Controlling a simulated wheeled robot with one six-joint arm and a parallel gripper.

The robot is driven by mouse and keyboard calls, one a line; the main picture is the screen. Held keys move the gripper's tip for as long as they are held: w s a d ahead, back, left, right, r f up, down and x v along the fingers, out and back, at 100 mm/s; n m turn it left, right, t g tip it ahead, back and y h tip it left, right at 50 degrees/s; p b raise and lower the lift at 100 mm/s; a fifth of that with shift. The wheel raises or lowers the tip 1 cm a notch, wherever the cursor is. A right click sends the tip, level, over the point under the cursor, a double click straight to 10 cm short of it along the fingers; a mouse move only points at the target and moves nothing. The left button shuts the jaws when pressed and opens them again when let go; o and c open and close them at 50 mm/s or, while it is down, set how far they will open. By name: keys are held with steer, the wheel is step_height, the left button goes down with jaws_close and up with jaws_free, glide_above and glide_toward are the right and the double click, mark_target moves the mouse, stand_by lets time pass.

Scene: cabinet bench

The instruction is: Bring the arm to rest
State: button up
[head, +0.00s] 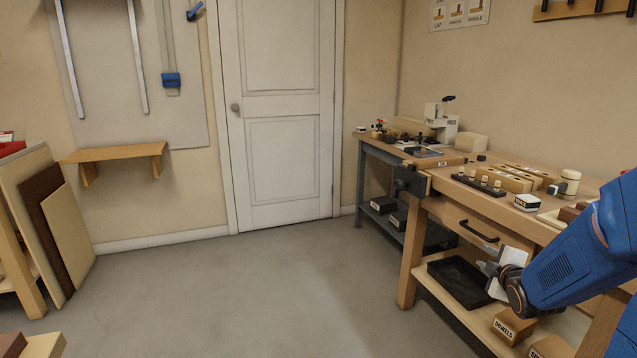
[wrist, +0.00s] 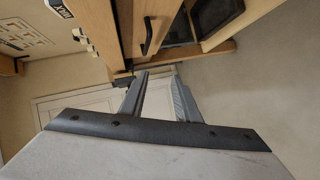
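My blue arm (head: 580,262) reaches in from the right edge in the head view. My gripper (head: 486,268) is in front of the wooden workbench (head: 408,260), near its drawer and lower shelf. In the wrist view the two grey fingers of my gripper (wrist: 160,97) stand apart with nothing between them. The gripper is open and empty. Part of the bench front is hidden behind my arm.
The bench drawer (head: 478,228) has a black handle. A black tray (head: 460,282) and a box marked dowels (head: 513,325) are on the lower shelf. Boards (head: 68,235) lean at the left. The floor (head: 250,290) before the white door (head: 283,120) is clear.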

steer(key=s+a+m+g+y, duration=0.1)
steer(key=s+a+m+g, duration=0.2)
steer(key=s+a, duration=0.3)
steer(key=s+a+r+m+g, duration=0.1)
steer(key=s+a+m+g, duration=0.2)
steer(key=s, duration=1.4)
steer(key=s+a+r+m+g+y, duration=0.1)
steer(key=s+a+m+g, duration=0.2)
steer(key=s+a+m, duration=0.4)
steer(key=s+a, duration=0.3)
steer(key=s, duration=0.2)
steer(key=shift+s+a+r+g+y, duration=0.15)
steer(key=shift+s+r+g+y, duration=0.05)
steer(key=shift+r+g+y, duration=0.1)
